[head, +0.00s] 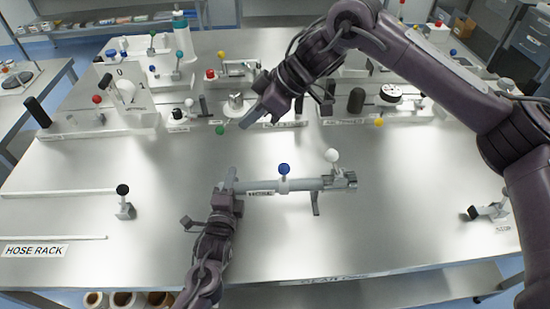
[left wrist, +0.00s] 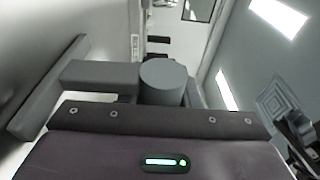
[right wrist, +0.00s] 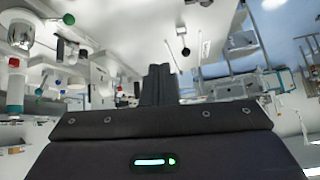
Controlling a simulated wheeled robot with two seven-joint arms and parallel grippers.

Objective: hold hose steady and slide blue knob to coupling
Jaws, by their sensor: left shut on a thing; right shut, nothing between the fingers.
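The grey hose (head: 262,187), labelled HOSE, lies horizontally near the middle of the bench in the head view. The blue knob (head: 284,169) stands on a collar partway along it. At the hose's right end is the metal coupling (head: 343,181), with a white knob (head: 331,155) above it. My left gripper (head: 227,188) is shut on the hose's left end. A grey cylinder, seemingly the hose (left wrist: 164,82), shows at its fingers in the left wrist view. My right gripper (head: 250,118) is shut and empty, raised above and behind the hose, apart from the blue knob; its closed fingers show in the right wrist view (right wrist: 158,85).
A black-knobbed post (head: 123,197) stands left, near the HOSE RACK sign (head: 35,251). A small fixture (head: 488,211) sits right. The front right bench is clear.

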